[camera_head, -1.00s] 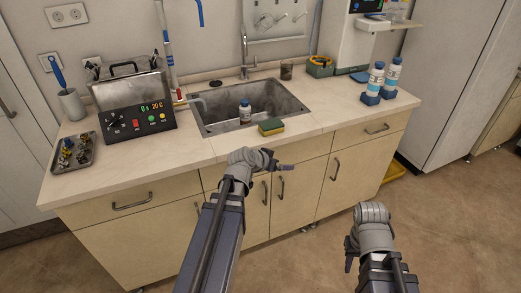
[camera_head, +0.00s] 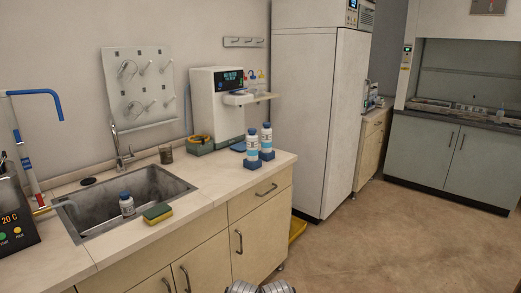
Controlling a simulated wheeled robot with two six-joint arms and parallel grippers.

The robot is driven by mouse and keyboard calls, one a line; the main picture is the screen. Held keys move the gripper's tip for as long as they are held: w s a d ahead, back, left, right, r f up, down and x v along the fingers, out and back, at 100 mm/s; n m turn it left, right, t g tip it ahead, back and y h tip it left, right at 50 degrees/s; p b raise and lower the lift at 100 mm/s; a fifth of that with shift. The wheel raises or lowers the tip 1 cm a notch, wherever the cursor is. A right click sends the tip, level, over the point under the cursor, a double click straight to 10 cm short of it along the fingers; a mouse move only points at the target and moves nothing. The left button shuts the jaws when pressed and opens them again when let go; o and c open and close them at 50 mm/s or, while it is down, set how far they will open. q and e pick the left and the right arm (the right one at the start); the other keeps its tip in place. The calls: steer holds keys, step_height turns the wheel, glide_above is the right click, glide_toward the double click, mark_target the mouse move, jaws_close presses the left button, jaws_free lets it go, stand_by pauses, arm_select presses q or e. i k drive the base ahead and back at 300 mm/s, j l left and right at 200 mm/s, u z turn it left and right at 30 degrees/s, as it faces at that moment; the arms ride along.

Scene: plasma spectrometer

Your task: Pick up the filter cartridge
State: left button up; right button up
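I cannot make out anything that is clearly a filter cartridge. Two white bottles with blue caps and blue labels, the left bottle (camera_head: 252,143) and the right bottle (camera_head: 266,138), stand upright in blue holders near the counter's right end. A smaller blue-capped white bottle (camera_head: 127,204) stands in the sink. Only a grey rounded piece of my arm shows at the bottom edge. Neither of my grippers is in view.
The counter (camera_head: 215,190) holds a sink (camera_head: 155,185), a sponge (camera_head: 157,213) and a white dispensing machine (camera_head: 215,100). A tall white cabinet (camera_head: 312,120) stands beyond it. A fume hood (camera_head: 465,75) is at the far right. The floor (camera_head: 400,235) at right is open.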

mark_target(266, 154)
steer(key=i+l+u, duration=0.15)
steer(key=i+l, duration=0.25)
steer(key=i+l+u, duration=0.15)
steer(key=i+l, duration=0.3)
steer(key=i+l+u, duration=0.2)
steer(key=i+l, duration=0.2)
steer(key=i+l+u, duration=0.15)
steer(key=i+l, duration=0.2)
steer(key=l, duration=0.25)
